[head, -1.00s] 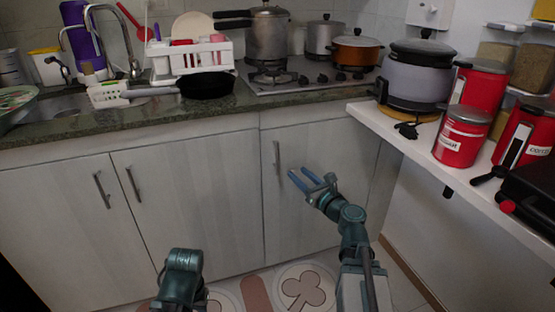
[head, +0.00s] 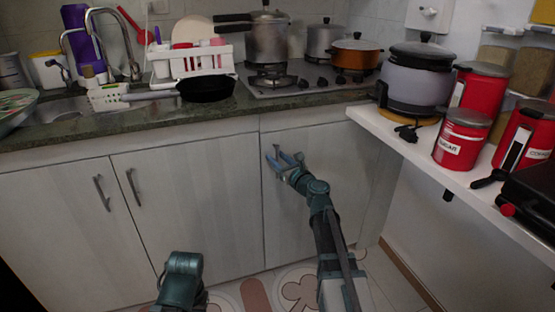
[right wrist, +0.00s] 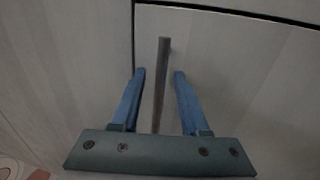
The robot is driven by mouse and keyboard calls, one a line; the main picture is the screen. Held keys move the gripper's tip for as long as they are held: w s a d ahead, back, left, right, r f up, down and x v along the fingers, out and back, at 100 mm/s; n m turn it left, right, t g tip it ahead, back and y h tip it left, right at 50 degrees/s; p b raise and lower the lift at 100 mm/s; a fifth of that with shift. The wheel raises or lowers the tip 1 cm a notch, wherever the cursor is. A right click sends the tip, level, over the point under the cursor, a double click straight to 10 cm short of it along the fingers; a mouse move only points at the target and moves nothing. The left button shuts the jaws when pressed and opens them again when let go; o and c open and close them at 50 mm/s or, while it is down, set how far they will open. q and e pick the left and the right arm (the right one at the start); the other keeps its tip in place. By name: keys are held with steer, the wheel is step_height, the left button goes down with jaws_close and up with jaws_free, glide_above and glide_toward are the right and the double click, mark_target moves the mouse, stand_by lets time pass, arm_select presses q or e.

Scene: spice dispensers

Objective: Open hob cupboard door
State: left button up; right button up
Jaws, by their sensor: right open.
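The hob cupboard door (head: 340,170) is the light wood-grain panel under the hob, and it is shut. Its vertical bar handle (head: 277,153) is at the door's upper left, largely hidden behind my right gripper (head: 284,162) in the head view. In the right wrist view the handle (right wrist: 162,75) stands between the two blue fingers of my right gripper (right wrist: 158,75), which are open with a gap on each side of the bar. My left gripper is not visible; only part of my left arm shows at the bottom of the head view.
Two more cupboard doors with bar handles (head: 102,193) (head: 132,187) are to the left. The countertop (head: 130,122) overhangs above. A white shelf (head: 420,155) with a cooker (head: 417,80) and red canisters (head: 463,140) juts out at the right. The floor mat (head: 295,290) lies below.

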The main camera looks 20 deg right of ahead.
jaws_close()
stand_by(1.4)
